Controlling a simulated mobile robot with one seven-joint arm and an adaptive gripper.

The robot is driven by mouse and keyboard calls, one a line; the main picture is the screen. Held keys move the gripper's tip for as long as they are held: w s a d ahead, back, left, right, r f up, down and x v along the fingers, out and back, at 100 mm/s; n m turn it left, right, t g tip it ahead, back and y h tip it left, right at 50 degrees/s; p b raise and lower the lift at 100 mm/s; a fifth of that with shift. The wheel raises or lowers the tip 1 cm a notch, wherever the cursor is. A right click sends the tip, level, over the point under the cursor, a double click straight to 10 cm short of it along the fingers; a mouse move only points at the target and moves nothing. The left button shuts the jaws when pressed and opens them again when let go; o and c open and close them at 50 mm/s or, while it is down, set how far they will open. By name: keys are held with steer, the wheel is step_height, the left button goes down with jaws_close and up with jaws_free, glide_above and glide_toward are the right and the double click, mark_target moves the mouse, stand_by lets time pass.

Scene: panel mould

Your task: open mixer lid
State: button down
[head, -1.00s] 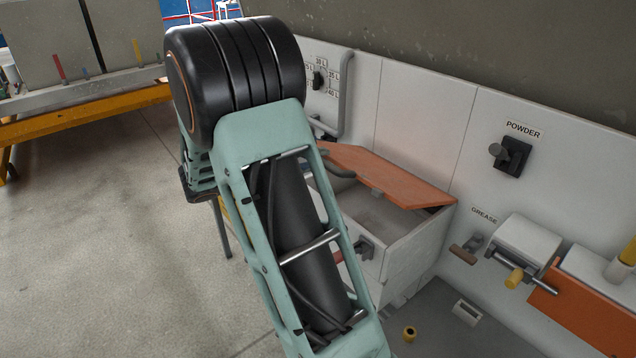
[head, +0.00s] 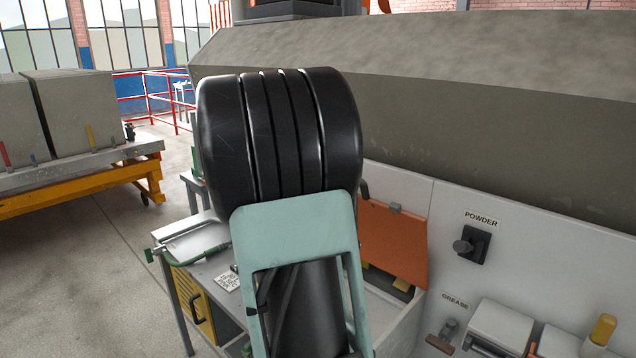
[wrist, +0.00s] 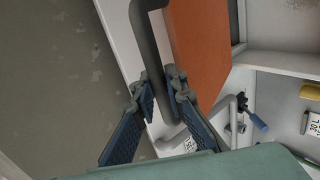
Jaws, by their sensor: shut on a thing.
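The orange mixer lid (head: 393,241) stands steeply raised above its white box (head: 398,325) in the head view, partly behind my arm. In the wrist view the orange lid (wrist: 202,60) fills the upper middle, with its dark grey bar handle (wrist: 149,48) along its left side. My gripper (wrist: 160,92) has its two blue-padded fingers on either side of the handle and is shut on it. In the head view my arm hides the gripper and most of the handle.
A POWDER switch (head: 472,245) and a GREASE label (head: 455,300) are on the white panel to the right. A workbench (head: 200,245) with a yellow cabinet stands behind my arm at left. The wrist view shows a blue-handled crank (wrist: 257,121) right of the lid.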

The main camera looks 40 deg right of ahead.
steer(key=shift+y, duration=0.8)
steer(key=shift+w+d+r, duration=0.1)
steer(key=shift+d+r, duration=0.1)
steer(key=shift+d, duration=0.45)
steer(key=shift+w+d+r, duration=0.1)
steer(key=shift+d+r, duration=0.1)
steer(key=shift+d, duration=0.5)
steer(key=shift+d+r, duration=0.2)
steer(key=shift+d, duration=0.45)
steer(key=c, duration=2)
jaws_free()
steer(key=shift+o, duration=0.2)
steer(key=v, duration=1.2)
